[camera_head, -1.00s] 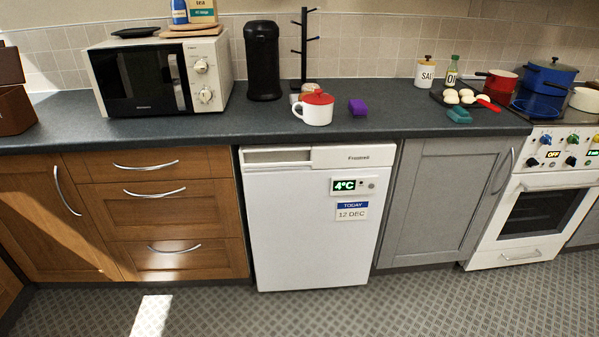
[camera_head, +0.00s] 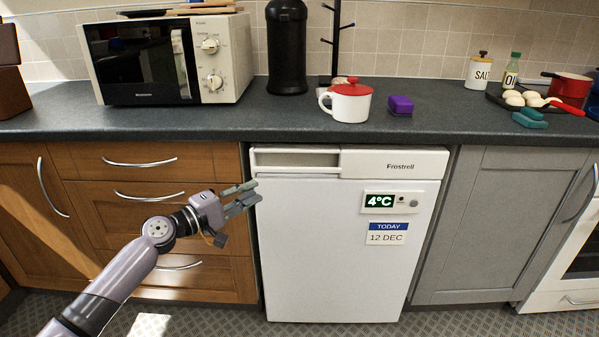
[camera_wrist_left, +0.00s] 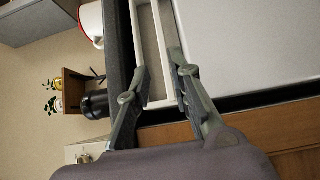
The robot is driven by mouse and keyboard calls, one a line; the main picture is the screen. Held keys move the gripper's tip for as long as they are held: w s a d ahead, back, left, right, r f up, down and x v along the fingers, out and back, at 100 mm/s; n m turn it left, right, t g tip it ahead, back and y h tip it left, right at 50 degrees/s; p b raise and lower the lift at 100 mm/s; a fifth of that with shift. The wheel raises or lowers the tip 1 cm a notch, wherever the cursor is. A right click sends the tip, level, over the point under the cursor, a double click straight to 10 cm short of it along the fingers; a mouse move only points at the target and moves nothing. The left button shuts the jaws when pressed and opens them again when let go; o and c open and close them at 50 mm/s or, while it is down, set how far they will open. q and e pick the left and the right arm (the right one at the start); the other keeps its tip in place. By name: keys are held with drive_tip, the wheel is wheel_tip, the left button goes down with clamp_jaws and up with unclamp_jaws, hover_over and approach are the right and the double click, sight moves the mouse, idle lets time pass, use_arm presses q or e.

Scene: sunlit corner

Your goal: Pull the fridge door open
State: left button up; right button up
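The white fridge (camera_head: 335,250) stands under the counter with its door shut. A recessed handle slot (camera_head: 296,160) runs along the top left of its front, beside the Frostrell label. My left gripper (camera_head: 246,195) is in front of the fridge's upper left edge, below and left of the slot. The handle slot (camera_wrist_left: 152,45) shows just beyond the fingertips there. I cannot tell how far the fingertips are from the fridge. My right gripper is not in view.
Wooden drawers (camera_head: 150,210) with metal handles are left of the fridge, and a grey cupboard (camera_head: 490,220) is right of it. The dark counter (camera_head: 220,120) above carries a microwave (camera_head: 165,60) and a red-lidded white pot (camera_head: 347,102). The floor in front looks clear.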

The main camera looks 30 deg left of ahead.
sight(294, 171)
use_arm(q)
drive_tip(key=x, duration=1.6)
drive_tip(key=shift+a, duration=0.15)
clamp_jaws()
